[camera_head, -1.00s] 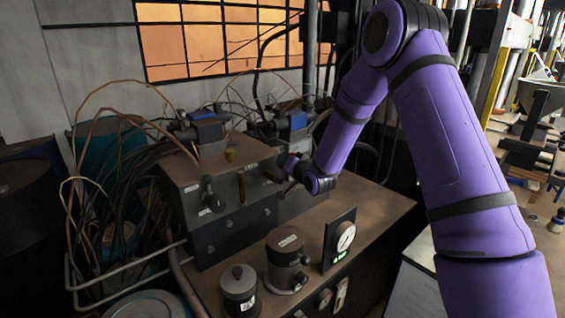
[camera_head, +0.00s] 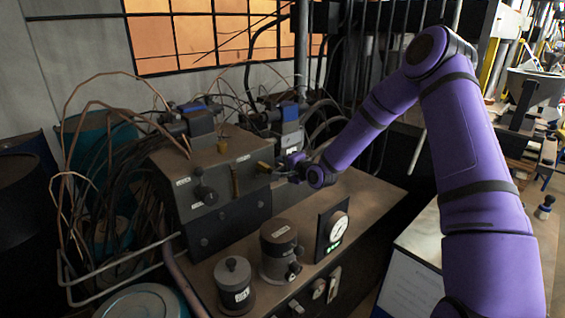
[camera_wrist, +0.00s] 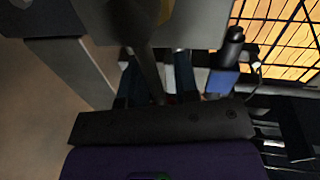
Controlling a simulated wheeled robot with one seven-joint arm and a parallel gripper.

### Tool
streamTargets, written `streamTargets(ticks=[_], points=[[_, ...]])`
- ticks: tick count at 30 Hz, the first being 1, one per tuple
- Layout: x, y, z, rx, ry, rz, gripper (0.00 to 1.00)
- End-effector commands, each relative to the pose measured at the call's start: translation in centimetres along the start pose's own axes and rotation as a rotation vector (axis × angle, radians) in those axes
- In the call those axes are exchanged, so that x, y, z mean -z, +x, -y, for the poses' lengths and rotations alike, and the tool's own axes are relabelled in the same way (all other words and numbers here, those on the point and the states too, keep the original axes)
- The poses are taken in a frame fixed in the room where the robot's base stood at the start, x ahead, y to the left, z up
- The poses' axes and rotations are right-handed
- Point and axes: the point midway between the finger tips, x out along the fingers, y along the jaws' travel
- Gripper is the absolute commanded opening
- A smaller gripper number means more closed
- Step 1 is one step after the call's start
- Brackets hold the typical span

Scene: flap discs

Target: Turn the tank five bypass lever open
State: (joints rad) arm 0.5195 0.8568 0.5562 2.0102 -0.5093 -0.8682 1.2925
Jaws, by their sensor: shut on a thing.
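The grey valve block (camera_head: 195,160) stands on the bench in the head view. A brass lever (camera_head: 235,181) hangs upright on its front face. A second brass-coloured lever (camera_head: 264,167) sticks out from the block's right part, beside my gripper (camera_head: 284,170). In the wrist view, my gripper (camera_wrist: 158,85) has its two dark fingers shut on a grey lever shaft (camera_wrist: 148,72) between them. The blurred brass-brown end (camera_wrist: 138,18) lies above it. The labels are too small to read, so I cannot tell which lever is tank five's.
Two round canisters (camera_head: 236,285) (camera_head: 281,252) and a gauge (camera_head: 338,227) stand in front on the bench. Blue-topped valves and thin looping pipes are behind and left. The bench's right part is clear.

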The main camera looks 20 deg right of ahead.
Motion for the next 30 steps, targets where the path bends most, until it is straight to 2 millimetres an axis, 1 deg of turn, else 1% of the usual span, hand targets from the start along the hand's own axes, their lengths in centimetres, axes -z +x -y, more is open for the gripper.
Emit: streamTargets(ticks=[1, 9, 23, 24, 26, 27, 30], points=[[0.54, -0.04, -0.18, 0.001, 0.021, -0.006, 0.0], [0.48, 0.04, -0.62, 0.0, 0.084, 0.007, 0.0], [0.55, 0.02, -0.77, -0.002, 0.094, 0.008, 0.0], [0.55, 0.02, -0.78, -0.002, 0.094, 0.007, 0.38], [0.49, 0.02, -0.76, -0.002, 0.094, 0.008, 0.52], [0.43, 0.04, -0.75, -0.002, 0.094, 0.01, 0.54], [0.28, 0.06, -0.71, -0.001, 0.093, 0.012, 0.54]])
